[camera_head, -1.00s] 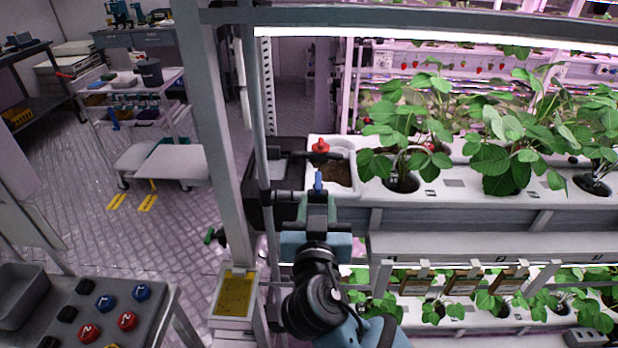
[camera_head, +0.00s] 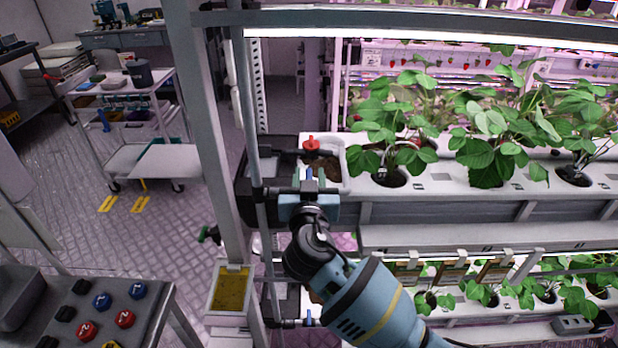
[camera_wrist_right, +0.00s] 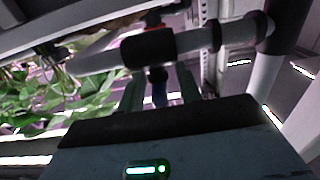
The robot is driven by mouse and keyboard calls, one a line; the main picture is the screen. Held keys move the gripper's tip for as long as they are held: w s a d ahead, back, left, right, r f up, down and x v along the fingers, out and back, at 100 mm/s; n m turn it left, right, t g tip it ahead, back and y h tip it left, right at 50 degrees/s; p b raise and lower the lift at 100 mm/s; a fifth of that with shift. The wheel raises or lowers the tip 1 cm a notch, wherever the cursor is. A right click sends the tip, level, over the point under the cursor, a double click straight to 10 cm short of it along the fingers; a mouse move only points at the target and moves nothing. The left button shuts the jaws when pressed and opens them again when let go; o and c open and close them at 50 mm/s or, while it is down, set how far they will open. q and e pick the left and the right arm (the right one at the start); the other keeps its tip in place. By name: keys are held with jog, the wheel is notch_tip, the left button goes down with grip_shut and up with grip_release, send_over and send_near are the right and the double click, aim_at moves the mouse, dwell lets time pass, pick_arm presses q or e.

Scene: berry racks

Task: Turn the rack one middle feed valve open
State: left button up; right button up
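A blue valve handle (camera_head: 309,174) stands on the dark pipework at the rack's left end, below a red valve handle (camera_head: 311,143). My right gripper (camera_head: 309,178) reaches up from below, with a fingertip on either side of the blue handle. The right wrist view also shows the blue handle (camera_wrist_right: 160,92) between the two spread fingers (camera_wrist_right: 160,90), below a black pipe fitting (camera_wrist_right: 148,47). Narrow gaps seem to show beside the handle, so the fingers look open around it; contact cannot be made out. A lower blue handle (camera_head: 309,318) shows near the bottom. My left gripper is out of view.
A rack upright (camera_head: 215,130) and a thin pipe stand just left of the gripper. White planting trays (camera_head: 450,178) with strawberry plants extend right. A yellow pad in a white frame (camera_head: 230,290) is lower left, beside a button panel (camera_head: 110,305). Open floor lies left.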

grip_shut()
